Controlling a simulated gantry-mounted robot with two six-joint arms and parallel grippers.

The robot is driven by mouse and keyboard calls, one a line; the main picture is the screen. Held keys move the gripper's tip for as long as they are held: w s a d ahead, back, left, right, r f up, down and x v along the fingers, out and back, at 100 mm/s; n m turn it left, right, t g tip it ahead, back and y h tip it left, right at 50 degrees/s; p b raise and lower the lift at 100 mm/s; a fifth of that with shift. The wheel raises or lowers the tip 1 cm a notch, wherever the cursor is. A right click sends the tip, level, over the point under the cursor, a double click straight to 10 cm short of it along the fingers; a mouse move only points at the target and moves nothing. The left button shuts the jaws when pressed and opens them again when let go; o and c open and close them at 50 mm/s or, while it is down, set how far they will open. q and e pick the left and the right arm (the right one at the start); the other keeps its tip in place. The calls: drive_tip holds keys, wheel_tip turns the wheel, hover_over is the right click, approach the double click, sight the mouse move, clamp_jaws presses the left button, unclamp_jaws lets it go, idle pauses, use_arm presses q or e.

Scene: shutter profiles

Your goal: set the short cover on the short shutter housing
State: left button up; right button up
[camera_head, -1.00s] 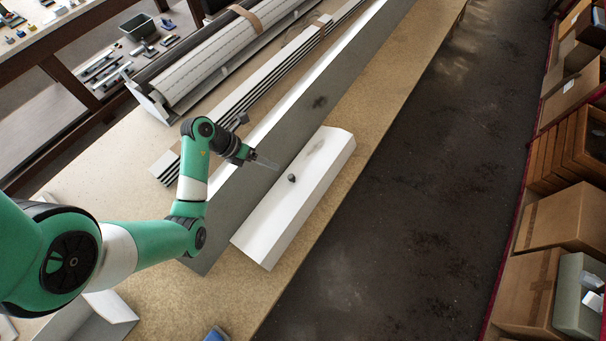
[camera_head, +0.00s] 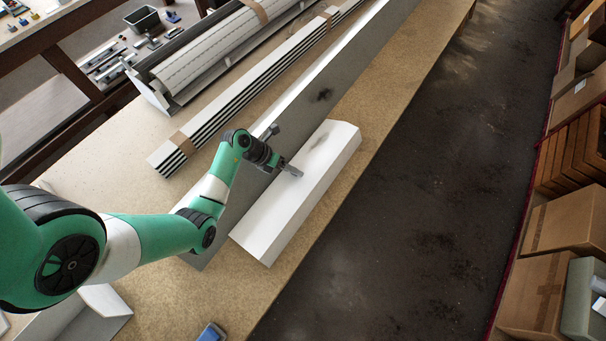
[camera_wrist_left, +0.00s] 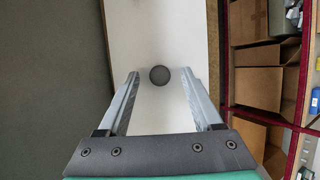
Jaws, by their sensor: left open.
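The short cover, a white flat-topped piece (camera_head: 275,222), lies on the table beside a long grey profile. In the left wrist view the white cover (camera_wrist_left: 160,35) carries a round dark knob (camera_wrist_left: 160,75). My left gripper (camera_head: 292,170) is over the cover and hides the knob in the head view. Its fingers (camera_wrist_left: 160,80) are open, one on each side of the knob with gaps on both sides; whether they touch the cover cannot be told. A white open channel piece (camera_head: 102,300), perhaps the short housing, shows partly at the lower left. My right gripper is out of view.
The long grey profile (camera_head: 330,85) runs close along the cover's left side. A strapped stack of slats (camera_head: 240,95) and a roller shutter (camera_head: 215,50) lie farther left. The table edge is right of the cover, then bare floor and cartons (camera_head: 570,215).

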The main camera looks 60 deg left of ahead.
use_arm(q)
drive_tip(key=shift+c, duration=0.2)
clamp_jaws()
drive_tip(key=shift+r, duration=0.1)
